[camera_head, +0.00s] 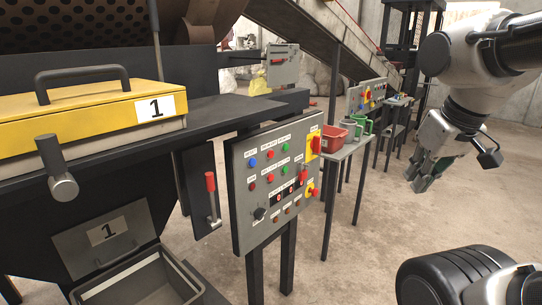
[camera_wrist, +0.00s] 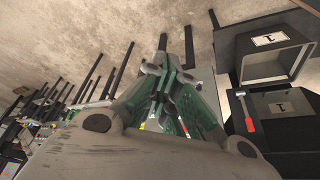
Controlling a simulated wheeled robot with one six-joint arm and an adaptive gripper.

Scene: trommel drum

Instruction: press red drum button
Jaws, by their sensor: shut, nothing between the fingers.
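The grey control panel (camera_head: 242,195) stands on dark legs at the middle of the head view. It carries blue, red and green buttons in rows, a black knob, and yellow-backed switches along its right edge. Several buttons are red, one of them in the upper row (camera_head: 270,154); their labels are too small to read, so I cannot tell which is the drum button. My gripper (camera_head: 420,177) is shut and empty, with green finger pads, right of the panel and well apart from it. In the wrist view, my gripper (camera_wrist: 163,48) hides most of the panel.
A lever with a red handle (camera_head: 210,183) is left of the panel. The yellow lid (camera_head: 80,118) and a grey bin (camera_head: 95,293) are at the left. A small table (camera_head: 347,150) holds a red container (camera_head: 334,139) and green mugs. The floor between panel and gripper looks clear.

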